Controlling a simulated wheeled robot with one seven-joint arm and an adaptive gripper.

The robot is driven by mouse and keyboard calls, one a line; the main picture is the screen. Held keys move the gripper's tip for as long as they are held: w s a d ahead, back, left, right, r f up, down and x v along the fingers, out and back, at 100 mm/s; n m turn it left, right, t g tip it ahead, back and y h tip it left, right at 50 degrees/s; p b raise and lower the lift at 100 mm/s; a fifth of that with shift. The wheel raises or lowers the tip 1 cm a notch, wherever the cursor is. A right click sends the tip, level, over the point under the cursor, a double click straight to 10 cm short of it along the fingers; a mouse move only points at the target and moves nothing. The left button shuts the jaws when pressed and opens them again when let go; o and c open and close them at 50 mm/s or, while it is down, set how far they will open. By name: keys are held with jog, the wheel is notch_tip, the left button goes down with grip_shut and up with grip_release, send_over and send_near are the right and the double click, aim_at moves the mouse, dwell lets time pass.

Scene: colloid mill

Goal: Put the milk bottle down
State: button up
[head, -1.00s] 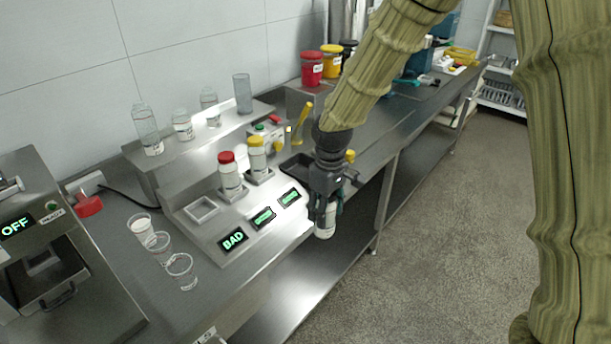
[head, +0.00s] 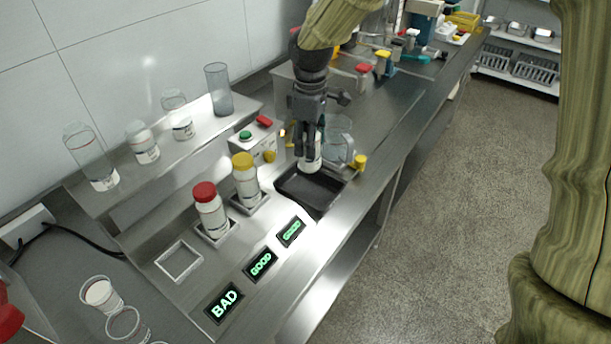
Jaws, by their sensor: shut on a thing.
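My gripper (head: 308,140) points down and is shut on a white milk bottle (head: 312,160). Its fingers hide the bottle's upper part and cap. The bottle is upright at the back part of a black tray (head: 322,192); I cannot tell whether its base touches the tray. A red-capped bottle (head: 212,212) and a yellow-capped bottle (head: 245,182) stand in square holders to the left. A third square holder (head: 180,262) is empty.
Displays read BAD (head: 224,303), GOOD (head: 261,265) and GOOD (head: 291,232) along the front. A control box (head: 258,140) with buttons stands behind the tray. Clear containers stand on the raised shelf (head: 107,197), with cups (head: 100,292) at lower left. Clear glassware (head: 340,140) is right of my gripper.

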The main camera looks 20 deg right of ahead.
aim_at(310, 169)
jog(key=shift+s+f+p, duration=0.1)
jog(key=shift+f+p, duration=0.6)
jog(key=shift+f, duration=3.95)
jog(key=shift+f, duration=0.15)
jog(key=o, duration=1.2)
notch_tip(310, 169, up, 12)
jog(key=shift+r+b, duration=0.15)
jog(key=shift+b, duration=0.6)
